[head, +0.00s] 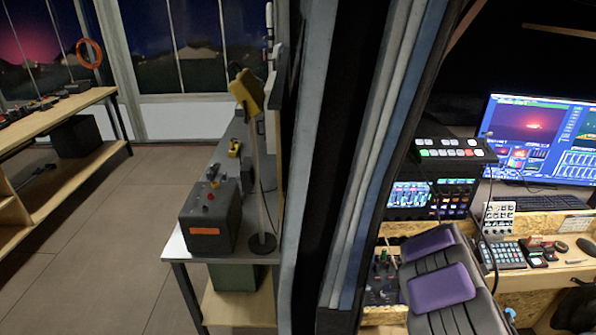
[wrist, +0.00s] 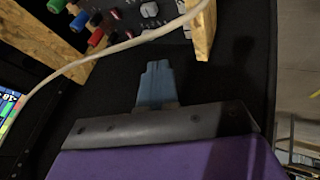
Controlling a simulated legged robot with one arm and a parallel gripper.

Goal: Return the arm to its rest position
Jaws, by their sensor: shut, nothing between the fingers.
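In the wrist view, my gripper (wrist: 157,70) shows its blue-grey fingers together in front of a dark plate and a purple body. The fingers are shut with nothing between them. They lie in front of a black surface (wrist: 235,75), and I cannot tell how far off it is. A pale cable (wrist: 118,48) crosses the picture just beyond the fingertips. I cannot make out the fingers in the head view.
The wrist view shows a panel with coloured knobs (wrist: 95,20) and a wooden edge (wrist: 204,30). In the head view, a control desk (head: 568,274) with a monitor (head: 540,135) stands right. A metal table (head: 181,244) stands left of the door frame; open floor (head: 120,220) lies further left.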

